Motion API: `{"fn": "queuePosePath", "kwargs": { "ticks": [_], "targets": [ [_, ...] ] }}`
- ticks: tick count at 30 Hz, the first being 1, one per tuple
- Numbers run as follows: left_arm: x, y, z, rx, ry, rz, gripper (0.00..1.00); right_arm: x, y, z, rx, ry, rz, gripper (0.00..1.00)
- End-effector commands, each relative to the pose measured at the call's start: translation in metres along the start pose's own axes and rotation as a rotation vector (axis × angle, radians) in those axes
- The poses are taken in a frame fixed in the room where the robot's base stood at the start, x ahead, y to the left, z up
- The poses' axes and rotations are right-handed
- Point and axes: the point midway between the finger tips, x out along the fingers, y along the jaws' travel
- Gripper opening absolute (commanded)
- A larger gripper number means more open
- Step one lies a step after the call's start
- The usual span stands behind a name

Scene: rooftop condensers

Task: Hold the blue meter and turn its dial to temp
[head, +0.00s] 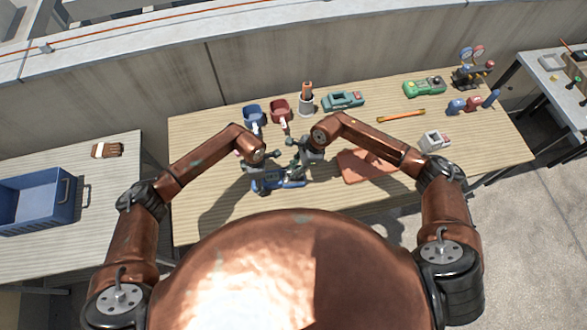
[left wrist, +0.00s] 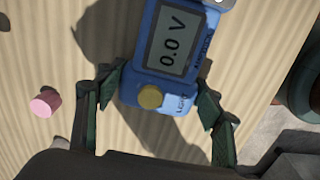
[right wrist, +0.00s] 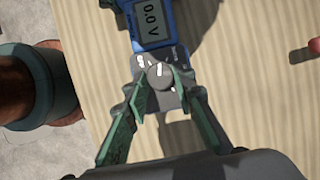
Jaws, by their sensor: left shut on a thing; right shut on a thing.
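The blue meter (head: 278,183) is above the near middle of the wooden table in the head view. In the left wrist view the meter (left wrist: 172,50) shows a grey screen reading 0.0 V and a round yellow button marked LIGHT. My left gripper (left wrist: 158,98) is shut on the meter's body, one finger on each side of its end. In the right wrist view the grey dial (right wrist: 160,75) has a white pointer line. My right gripper (right wrist: 162,82) is shut on the dial, a finger on either side. The markings around the dial are mostly hidden by the fingers.
A terracotta mat (head: 365,167) lies right of the meter. Blue (head: 254,115) and red (head: 281,110) tools, a cup (head: 306,103) and a teal device (head: 343,99) stand behind. A pink cylinder (left wrist: 45,101) is near the left gripper. A blue crate (head: 37,200) is on the left table.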

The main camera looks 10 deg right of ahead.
Motion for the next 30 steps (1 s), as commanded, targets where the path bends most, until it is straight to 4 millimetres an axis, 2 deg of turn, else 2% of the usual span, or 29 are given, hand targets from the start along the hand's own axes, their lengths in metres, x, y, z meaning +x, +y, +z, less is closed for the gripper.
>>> {"fn": "queuePosePath", "kwargs": {
  "ticks": [30],
  "targets": [
    [0.0003,-0.0008,-0.0003,0.0,0.001,-0.002,0.22,0.0022,0.0091,0.005,0.889,0.0,-0.367,0.0]
  ]
}}
